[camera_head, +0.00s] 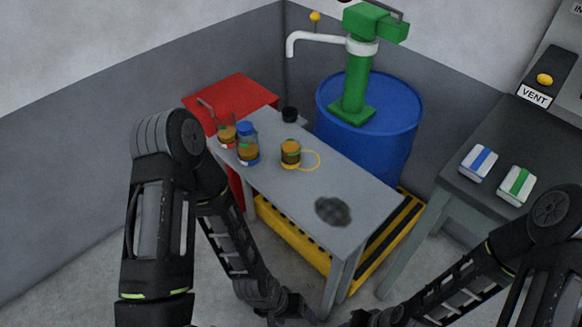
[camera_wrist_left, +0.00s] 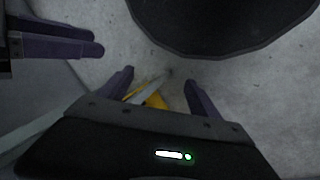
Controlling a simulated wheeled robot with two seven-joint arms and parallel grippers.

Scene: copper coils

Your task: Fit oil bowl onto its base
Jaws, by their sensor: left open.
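Three amber-filled vessels stand on the grey table in the head view. One is an open-looking jar (camera_head: 290,153) beside a thin yellow ring marked on the tabletop. One has a blue top (camera_head: 247,145). The third (camera_head: 227,133) stands at the far left, partly behind the blue-topped one. I cannot tell which is the oil bowl and which its base. My left gripper (camera_head: 287,308) is low at the bottom of the head view, below the table's front edge. In the left wrist view its fingers (camera_wrist_left: 161,86) are apart with nothing between them. My right gripper is low beside it, its jaws unclear.
A blue drum (camera_head: 375,150) with a green pump (camera_head: 358,75) stands behind. A red cabinet (camera_head: 240,92) is left; white cartons (camera_head: 478,163) lie on the right bench.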

